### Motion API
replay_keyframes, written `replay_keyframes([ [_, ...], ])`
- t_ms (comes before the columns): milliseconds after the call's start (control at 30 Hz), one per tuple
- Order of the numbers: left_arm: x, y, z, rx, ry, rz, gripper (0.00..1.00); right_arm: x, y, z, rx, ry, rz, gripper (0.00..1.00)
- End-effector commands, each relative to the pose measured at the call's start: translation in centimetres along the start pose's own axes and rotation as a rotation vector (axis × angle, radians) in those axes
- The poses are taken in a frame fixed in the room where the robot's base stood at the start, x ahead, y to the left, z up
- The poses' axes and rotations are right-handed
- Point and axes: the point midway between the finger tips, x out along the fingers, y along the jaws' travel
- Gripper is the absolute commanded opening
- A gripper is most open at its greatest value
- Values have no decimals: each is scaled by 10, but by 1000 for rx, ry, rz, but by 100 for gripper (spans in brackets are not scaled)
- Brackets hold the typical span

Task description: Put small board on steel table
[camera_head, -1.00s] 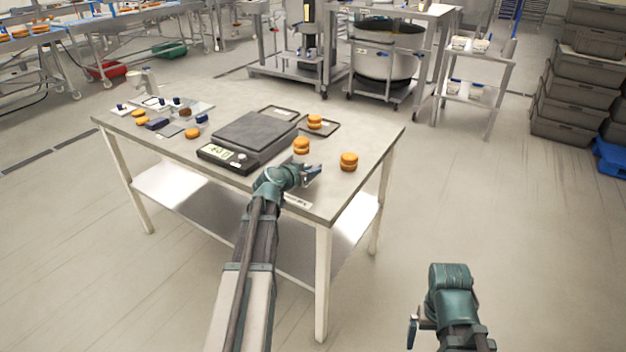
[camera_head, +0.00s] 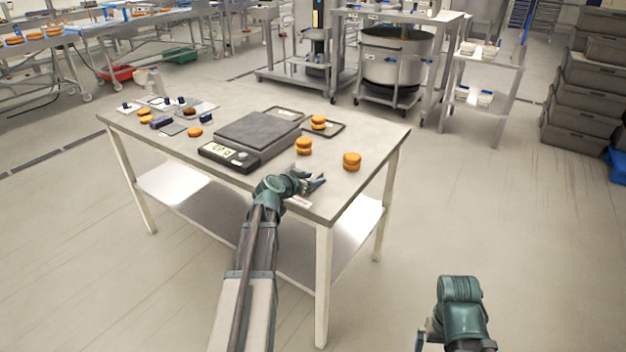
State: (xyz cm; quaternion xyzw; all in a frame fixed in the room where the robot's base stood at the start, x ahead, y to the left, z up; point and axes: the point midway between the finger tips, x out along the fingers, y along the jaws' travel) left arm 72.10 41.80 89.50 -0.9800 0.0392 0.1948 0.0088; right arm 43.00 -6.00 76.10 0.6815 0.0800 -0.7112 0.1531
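The steel table (camera_head: 375,133) stands in front of me with a grey top and pale legs. A small dark flat board (camera_head: 173,130) lies on its left part, among small items; I cannot tell for sure that it is the small board. My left gripper (camera_head: 316,183) is at the table's near edge, right of the scale, with its fingers apart and nothing seen between them. My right gripper (camera_head: 424,336) is low at the lower right, over the floor and away from the table; its fingers are mostly hidden.
A black-topped scale (camera_head: 258,131) sits mid-table. Filled rounds stand near the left gripper, one (camera_head: 303,146) behind it and one (camera_head: 352,161) to its right. Two flat trays, one (camera_head: 284,114) and another (camera_head: 335,131), lie behind. Grey crates (camera_head: 585,100) are stacked far right.

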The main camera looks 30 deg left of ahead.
Motion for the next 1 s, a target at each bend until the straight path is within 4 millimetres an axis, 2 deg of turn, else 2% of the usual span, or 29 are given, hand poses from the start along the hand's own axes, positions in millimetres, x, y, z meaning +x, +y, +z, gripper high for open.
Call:
replay_keyframes([
  [300, -2, 0, -5, 0, 0, 0, 52, -6, 0, 0, 0, 0, 0, 100],
  [700, -82, 2, -5, -1, 0, -2, 52, -36, 3, 2, 0, 0, 0, 100],
  [800, -98, 2, -5, -1, 0, -2, 52, -42, 4, 2, 1, 0, 0, 100],
  [1000, -117, 0, -3, 0, 0, -1, 52, -48, 5, 3, 1, 0, 0, 100],
])
